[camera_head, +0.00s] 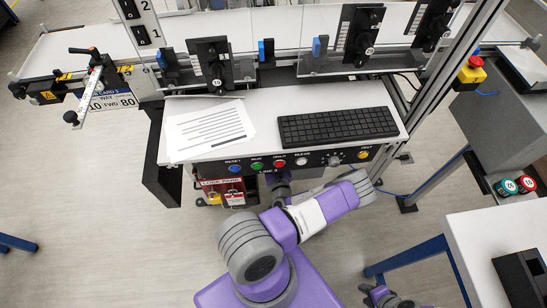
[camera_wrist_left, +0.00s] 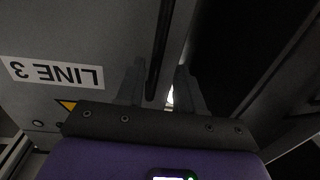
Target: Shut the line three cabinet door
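The line three cabinet door (camera_wrist_left: 80,40) shows in the left wrist view as a grey panel with an upside-down "LINE 3" label. A dark upright bar (camera_wrist_left: 161,45), apparently its handle, runs down between the fingers of my left gripper (camera_wrist_left: 160,92). These fingers are apart, and I cannot tell whether either touches the bar. A dark opening lies to the right of the door edge. In the head view my left arm reaches under the desk, which hides the gripper and the cabinet front. My right gripper (camera_head: 383,297) is partly cut off at the bottom edge; its opening is unclear.
The desk (camera_head: 255,100) carries papers (camera_head: 208,130) and a keyboard (camera_head: 337,126). Its front has a "LINE 3" button panel (camera_head: 290,162). A red lockout box (camera_head: 224,192) hangs below. A dark panel (camera_head: 160,170) stands at the desk's left. A white table (camera_head: 500,235) stands at right.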

